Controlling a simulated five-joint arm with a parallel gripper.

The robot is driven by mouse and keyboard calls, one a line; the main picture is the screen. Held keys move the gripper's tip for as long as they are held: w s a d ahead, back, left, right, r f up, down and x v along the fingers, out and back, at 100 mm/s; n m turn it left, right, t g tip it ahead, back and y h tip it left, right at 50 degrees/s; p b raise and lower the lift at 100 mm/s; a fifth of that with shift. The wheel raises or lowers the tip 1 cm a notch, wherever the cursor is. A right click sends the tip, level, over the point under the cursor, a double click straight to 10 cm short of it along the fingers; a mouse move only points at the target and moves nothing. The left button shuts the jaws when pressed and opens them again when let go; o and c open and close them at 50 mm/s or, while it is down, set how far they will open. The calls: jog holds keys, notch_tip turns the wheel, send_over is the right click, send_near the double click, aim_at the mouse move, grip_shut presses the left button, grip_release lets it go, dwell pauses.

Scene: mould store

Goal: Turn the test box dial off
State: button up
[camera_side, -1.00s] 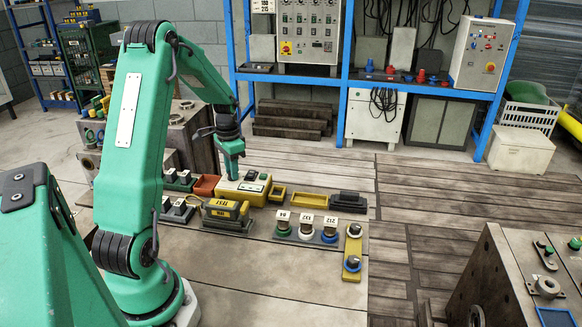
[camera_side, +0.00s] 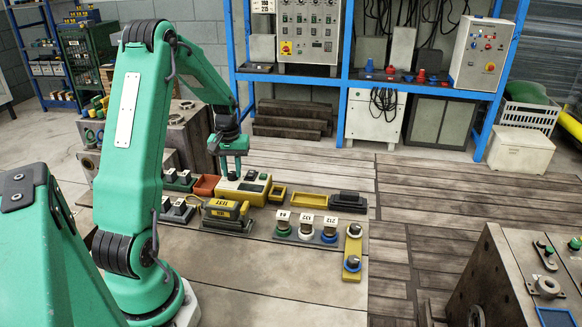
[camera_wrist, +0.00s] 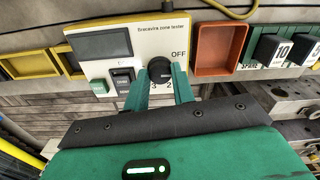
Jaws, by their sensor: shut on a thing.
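The test box (camera_side: 226,192) is a cream and yellow unit on the bench below my gripper. In the wrist view the test box (camera_wrist: 100,20) shows a dark display, a green button, a black switch and a black dial (camera_wrist: 159,70). The word OFF is printed up and to the right of the dial, with small numbers below it. My gripper (camera_wrist: 160,76) has its two green fingers shut on the dial, one on each side. The side view shows my gripper (camera_side: 231,175) pointing down at the box. I cannot tell which mark the dial points to.
An orange-red tray (camera_wrist: 218,46) stands beside the box, with black labelled blocks (camera_wrist: 272,47) further right.

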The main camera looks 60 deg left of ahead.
aim_at(232, 173)
jog(key=shift+a+r+n, duration=0.1)
jog(key=shift+a+n, duration=0.05)
jog(key=shift+n, duration=0.95)
jog(key=o, duration=1)
jog(key=shift+s+r, duration=0.1)
jog(key=shift+r, duration=3.8)
